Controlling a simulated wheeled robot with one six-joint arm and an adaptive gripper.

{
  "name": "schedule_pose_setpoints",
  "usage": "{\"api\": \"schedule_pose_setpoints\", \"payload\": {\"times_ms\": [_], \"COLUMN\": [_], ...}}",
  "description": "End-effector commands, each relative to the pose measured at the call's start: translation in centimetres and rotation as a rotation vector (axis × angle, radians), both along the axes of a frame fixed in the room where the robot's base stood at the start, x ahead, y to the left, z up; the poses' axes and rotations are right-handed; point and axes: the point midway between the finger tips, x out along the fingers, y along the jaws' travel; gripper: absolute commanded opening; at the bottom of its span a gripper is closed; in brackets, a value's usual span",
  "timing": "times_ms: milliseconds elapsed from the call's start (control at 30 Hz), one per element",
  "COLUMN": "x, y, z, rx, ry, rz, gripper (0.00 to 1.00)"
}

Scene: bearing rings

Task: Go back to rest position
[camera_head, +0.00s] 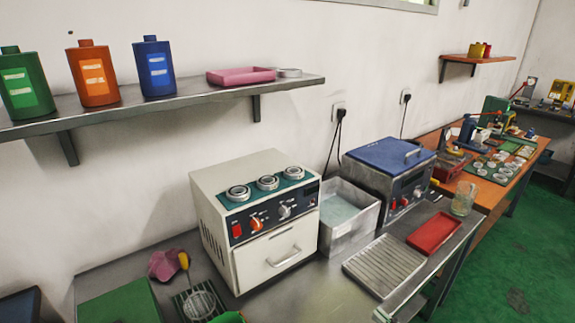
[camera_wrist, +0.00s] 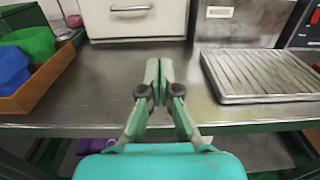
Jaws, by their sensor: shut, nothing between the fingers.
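My gripper (camera_wrist: 158,72) shows in the wrist view with its green fingers closed together and nothing between them. It is in front of and above the bare metal bench (camera_wrist: 120,75). The head view does not clearly show my gripper. Three bearing rings stand on the green top plate of the cream heater box: a left ring (camera_head: 239,193), a middle ring (camera_head: 268,182) and a right ring (camera_head: 293,173). The box's drawer front (camera_wrist: 135,18) is ahead of my gripper in the wrist view.
A ribbed metal tray (camera_wrist: 262,75) lies right of my gripper, and an orange-brown bin (camera_wrist: 40,80) with green and blue items stands left. The head view shows a cream heater box (camera_head: 215,225), a grey basin (camera_head: 345,232), a blue-lidded machine (camera_head: 390,155) and a red tray (camera_head: 433,232).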

Motion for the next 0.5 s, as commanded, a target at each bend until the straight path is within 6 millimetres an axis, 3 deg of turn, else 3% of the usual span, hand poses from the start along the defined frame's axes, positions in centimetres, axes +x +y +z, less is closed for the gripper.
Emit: {"api": "schedule_pose_setpoints", "payload": {"times_ms": [500], "x": [-3.9], "y": [2.1], "z": [-5.7], "rx": [-0.272], "ry": [-0.019], "rz": [-0.102], "gripper": [0.0]}}
